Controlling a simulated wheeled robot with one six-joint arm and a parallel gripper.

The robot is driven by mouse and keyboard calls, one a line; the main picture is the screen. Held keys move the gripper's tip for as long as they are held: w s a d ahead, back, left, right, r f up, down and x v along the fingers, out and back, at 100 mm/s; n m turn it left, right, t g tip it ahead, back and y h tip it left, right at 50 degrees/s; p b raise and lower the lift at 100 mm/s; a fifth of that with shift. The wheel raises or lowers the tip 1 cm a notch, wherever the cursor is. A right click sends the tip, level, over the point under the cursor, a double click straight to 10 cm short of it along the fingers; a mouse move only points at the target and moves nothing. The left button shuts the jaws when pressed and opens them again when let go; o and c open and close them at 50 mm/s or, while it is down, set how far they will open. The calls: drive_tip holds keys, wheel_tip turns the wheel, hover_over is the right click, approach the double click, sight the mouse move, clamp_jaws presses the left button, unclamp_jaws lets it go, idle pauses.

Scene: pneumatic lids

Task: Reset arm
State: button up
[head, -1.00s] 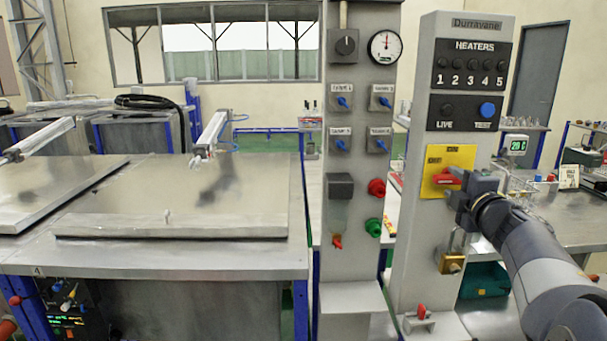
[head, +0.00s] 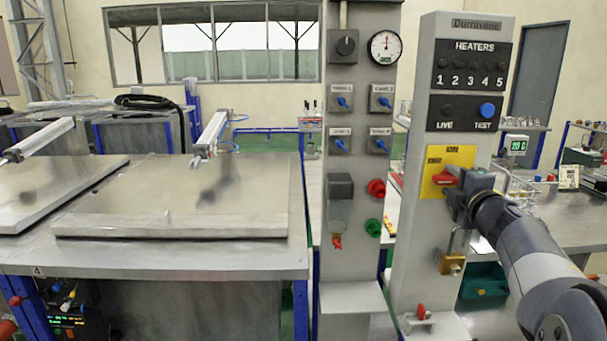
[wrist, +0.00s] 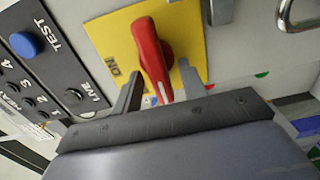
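My gripper (head: 452,193) is at the yellow switch plate (head: 433,187) on the right-hand grey post. The red rotary handle (head: 444,178) on that plate is partly hidden by my gripper in the head view. In the wrist view my gripper (wrist: 158,92) has its two fingers apart, one on each side of the red handle (wrist: 150,55). Gaps show between the handle and the fingers, so it is not clamped. The handle stands nearly along the fingers in that view.
A brass padlock (head: 452,264) hangs below the plate. The heater panel (head: 470,65) with a blue TEST button (head: 487,110) is above. A second grey post (head: 352,225) with valves and a gauge (head: 384,46) stands left, beside metal-lidded tanks (head: 180,195). A bench is behind my arm on the right.

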drive_tip(key=shift+w+r, duration=0.15)
drive_tip(key=shift+w, duration=0.45)
drive_tip(key=m, duration=0.1)
drive_tip(key=m+p, duration=0.1)
drive_tip(key=shift+s+r+m+p, duration=0.15)
drive_tip(key=shift+r+m+p, duration=0.05)
drive_tip(key=shift+m+p, duration=0.1)
drive_tip(key=m+p, duration=0.1)
drive_tip(key=m, duration=0.2)
drive_tip(key=shift+m, duration=0.3)
